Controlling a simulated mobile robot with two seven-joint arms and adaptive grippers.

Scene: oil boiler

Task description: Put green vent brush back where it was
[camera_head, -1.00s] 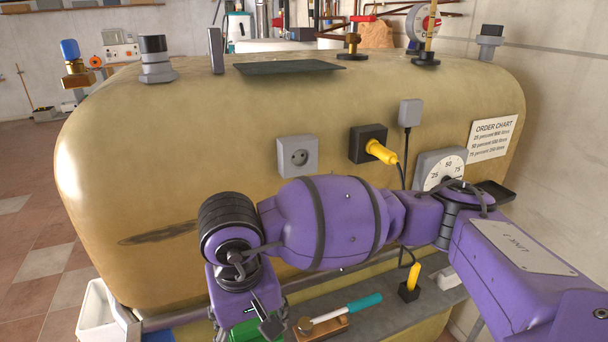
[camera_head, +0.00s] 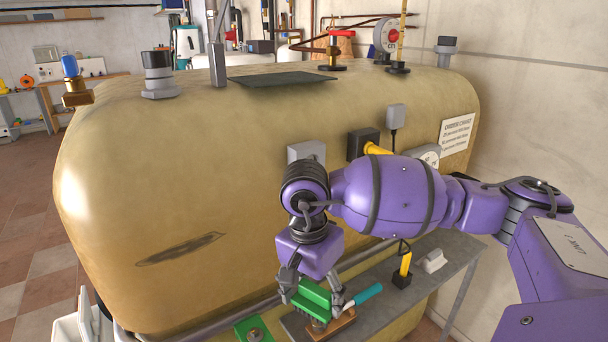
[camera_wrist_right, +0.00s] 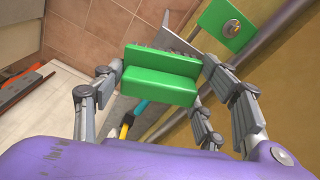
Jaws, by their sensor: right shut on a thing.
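The green vent brush (camera_head: 312,299) is held in my right gripper (camera_head: 312,293) above the front end of the grey shelf along the tank. In the right wrist view the brush is a green block (camera_wrist_right: 160,76) with bristles showing along its far edge, between the fingers of my right gripper (camera_wrist_right: 165,88). A green plate with a round metal bolt (camera_head: 253,331) lies beside the shelf, to the left of the brush, and it also shows in the right wrist view (camera_wrist_right: 225,24). I cannot tell whether the brush touches anything below it. My left gripper is not in view.
A wooden block (camera_head: 340,322) and a teal-handled tool (camera_head: 363,296) lie close under the brush. A yellow-handled tool in a black base (camera_head: 403,270) and a light grey block (camera_head: 433,261) stand farther right. The large tan tank (camera_head: 200,170) rises behind. A white bin (camera_head: 75,328) is lower left.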

